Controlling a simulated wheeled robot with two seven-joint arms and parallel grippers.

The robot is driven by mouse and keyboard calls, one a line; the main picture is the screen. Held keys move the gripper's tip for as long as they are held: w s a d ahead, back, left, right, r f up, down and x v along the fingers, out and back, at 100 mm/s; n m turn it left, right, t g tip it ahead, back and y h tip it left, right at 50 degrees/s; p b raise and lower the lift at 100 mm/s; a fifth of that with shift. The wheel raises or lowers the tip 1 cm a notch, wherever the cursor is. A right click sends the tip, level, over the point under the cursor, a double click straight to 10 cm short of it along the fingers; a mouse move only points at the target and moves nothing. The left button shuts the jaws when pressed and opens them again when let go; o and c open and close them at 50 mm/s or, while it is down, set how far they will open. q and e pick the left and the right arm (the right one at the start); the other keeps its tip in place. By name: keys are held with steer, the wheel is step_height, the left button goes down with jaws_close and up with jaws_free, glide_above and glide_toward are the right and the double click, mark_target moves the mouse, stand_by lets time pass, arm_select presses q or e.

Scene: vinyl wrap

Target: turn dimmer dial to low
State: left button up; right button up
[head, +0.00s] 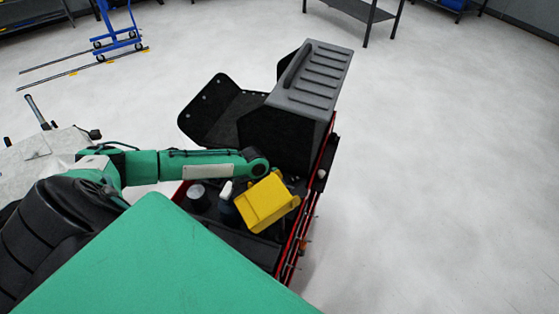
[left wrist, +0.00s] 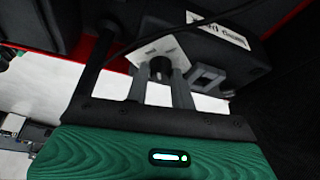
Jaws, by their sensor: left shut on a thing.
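The dimmer dial (left wrist: 156,66) is a small dark knob on a pale plate (left wrist: 150,50) on the side of a black box (left wrist: 205,55) in the left wrist view. My left gripper (left wrist: 160,72) has its two grey fingers on either side of the dial, shut on it. The dial's marking and exact setting cannot be read. In the head view my left arm reaches in from the left over the red-edged cart, and its gripper and the dial cannot be made out there. My right gripper is not in view.
A black cable (left wrist: 215,22) crosses the left wrist view. The floor to the right is clear.

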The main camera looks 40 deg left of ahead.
arm_select(q)
steer(key=shift+n+t+y+p, duration=0.55)
steer(key=shift+n+p, duration=1)
steer(key=shift+n, duration=0.35)
steer(key=o, duration=1)
steer(key=shift+s, duration=0.1)
steer(key=shift+s+a+r+b, duration=0.2)
steer(key=shift+r+b, duration=0.1)
steer(key=shift+r, duration=0.25)
steer(key=b+v, duration=0.1)
steer(key=v, duration=0.3)
steer(key=shift+a+r+b, duration=0.1)
steer(key=shift+r+b, duration=0.2)
steer(key=shift+r, duration=0.1)
steer(key=shift+v, duration=0.75)
